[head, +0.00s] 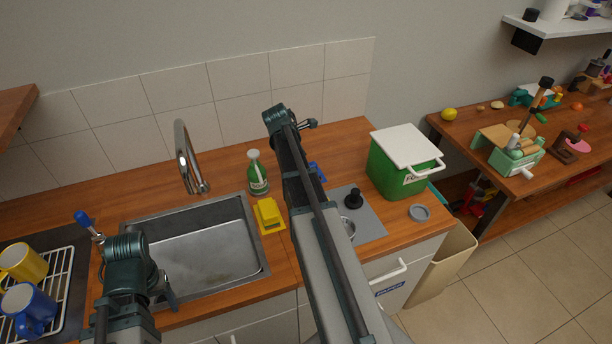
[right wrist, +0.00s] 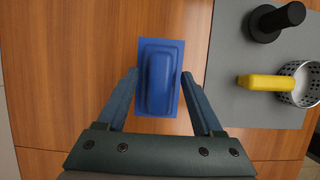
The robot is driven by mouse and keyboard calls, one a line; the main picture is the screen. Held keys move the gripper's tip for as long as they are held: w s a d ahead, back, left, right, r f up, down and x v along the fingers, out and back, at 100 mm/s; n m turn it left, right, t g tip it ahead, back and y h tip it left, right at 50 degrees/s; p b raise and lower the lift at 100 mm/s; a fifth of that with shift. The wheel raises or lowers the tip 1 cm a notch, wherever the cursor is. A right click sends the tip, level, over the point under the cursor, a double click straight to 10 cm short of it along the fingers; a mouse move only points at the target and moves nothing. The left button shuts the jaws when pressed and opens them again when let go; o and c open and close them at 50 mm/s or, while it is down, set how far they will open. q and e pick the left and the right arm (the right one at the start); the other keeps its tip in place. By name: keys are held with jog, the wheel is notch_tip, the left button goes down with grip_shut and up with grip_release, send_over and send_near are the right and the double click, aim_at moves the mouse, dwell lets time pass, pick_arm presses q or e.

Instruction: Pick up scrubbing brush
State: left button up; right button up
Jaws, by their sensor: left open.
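A blue block with a raised grip on a flat blue base (right wrist: 160,80) lies on the wooden counter. It also shows beside my right arm in the head view (head: 317,172). A blue-handled tool (head: 86,222) stands near the dish rack; I cannot tell which of these is the scrubbing brush. My right gripper (right wrist: 159,74) is open, one finger on each side of the blue block and apart from it. Its fingers are hidden behind my arm in the head view. My left gripper (head: 165,290) is open and empty by the sink's left edge.
A green bin (head: 393,173) stands right; mugs (head: 28,305) sit left.

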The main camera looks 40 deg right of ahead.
grip_shut()
jog(key=shift+r, duration=0.1)
notch_tip(320, 180, up, 10)
jog(key=p, duration=1)
pick_arm(q)
notch_tip(320, 180, up, 10)
